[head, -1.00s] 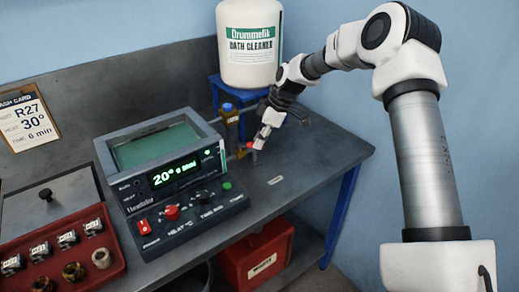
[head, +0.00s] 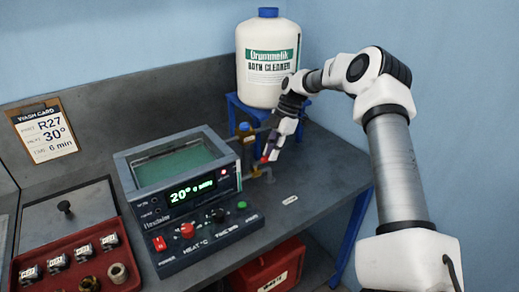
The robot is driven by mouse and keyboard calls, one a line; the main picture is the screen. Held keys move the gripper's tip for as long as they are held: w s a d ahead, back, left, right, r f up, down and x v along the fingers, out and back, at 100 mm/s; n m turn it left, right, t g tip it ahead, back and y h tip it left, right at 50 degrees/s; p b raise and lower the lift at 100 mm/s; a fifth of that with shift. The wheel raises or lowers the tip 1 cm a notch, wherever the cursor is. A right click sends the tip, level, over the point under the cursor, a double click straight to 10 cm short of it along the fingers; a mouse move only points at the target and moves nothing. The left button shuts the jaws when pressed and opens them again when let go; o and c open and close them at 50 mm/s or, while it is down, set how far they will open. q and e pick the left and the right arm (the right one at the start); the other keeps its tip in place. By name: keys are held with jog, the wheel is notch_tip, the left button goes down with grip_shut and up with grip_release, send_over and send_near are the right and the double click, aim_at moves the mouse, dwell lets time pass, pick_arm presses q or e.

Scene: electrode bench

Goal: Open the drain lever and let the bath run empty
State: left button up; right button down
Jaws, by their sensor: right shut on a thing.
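The bath (head: 128,178) is a grey box on the bench, with green liquid or a green surface (head: 173,166) visible inside. Its front display (head: 191,190) glows green and reads 20°. The drain lever (head: 264,159), a small red-tipped handle, sits by brass pipework (head: 266,178) at the bath's right side. My right gripper (head: 270,152) reaches down there and is shut on the lever, whose grip is mostly hidden by the fingers. The lever's exact angle is hard to tell. My left gripper is out of view.
A bath cleaner drum (head: 268,85) stands on a blue stand (head: 235,104) behind. A blue-capped bottle (head: 245,139) is close beside my gripper. A red tray (head: 115,234) holds several small parts. A red bin (head: 268,272) is below. The bench's right end is mostly clear.

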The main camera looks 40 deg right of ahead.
jog(key=shift+s+a+f, duration=0.15)
jog(key=shift+f, duration=0.1)
jog(key=c, duration=1.4)
grip_release()
jog(key=o, duration=0.3)
jog(key=shift+w, duration=0.3)
jog(key=shift+r, duration=0.15)
jog(key=shift+r, duration=0.2)
jog(key=v, duration=1.1)
jog(key=shift+r, duration=0.2)
